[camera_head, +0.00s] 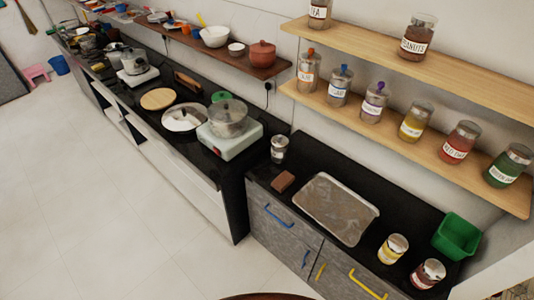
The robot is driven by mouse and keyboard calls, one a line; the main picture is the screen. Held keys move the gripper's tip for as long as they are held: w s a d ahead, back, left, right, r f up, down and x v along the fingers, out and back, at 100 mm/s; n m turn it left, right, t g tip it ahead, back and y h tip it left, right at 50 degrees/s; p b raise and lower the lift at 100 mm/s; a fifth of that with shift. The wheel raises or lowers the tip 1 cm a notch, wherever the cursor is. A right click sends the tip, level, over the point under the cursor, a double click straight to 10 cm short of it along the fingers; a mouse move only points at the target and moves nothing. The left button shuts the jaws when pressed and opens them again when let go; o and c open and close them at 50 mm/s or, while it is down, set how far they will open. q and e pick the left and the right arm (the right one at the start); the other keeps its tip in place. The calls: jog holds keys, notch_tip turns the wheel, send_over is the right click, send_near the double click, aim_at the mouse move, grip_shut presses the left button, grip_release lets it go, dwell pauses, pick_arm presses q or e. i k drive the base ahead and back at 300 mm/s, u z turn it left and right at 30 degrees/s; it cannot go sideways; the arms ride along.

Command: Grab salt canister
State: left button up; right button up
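Several labelled jars stand in a row on the lower wooden shelf: one with an orange knob (308,73), one with a blue knob (340,86) and one with a purple knob (374,103). Farther right are a yellow jar (415,122), a red jar (458,142) and a green jar (507,166). The small labels are too blurred for me to tell surely which is the salt canister. Neither of my grippers is in view.
The upper shelf (455,69) holds a peanuts jar (417,38). Below, the black counter holds a metal tray (338,207), a green bin (457,237), a yellow-labelled jar (392,249) and a dark red jar (427,274). A stove with a pot (228,118) stands left.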

aim_at(279, 144)
jog(key=u, duration=1.4)
jog(key=i, duration=2.25)
jog(key=z, duration=1.9)
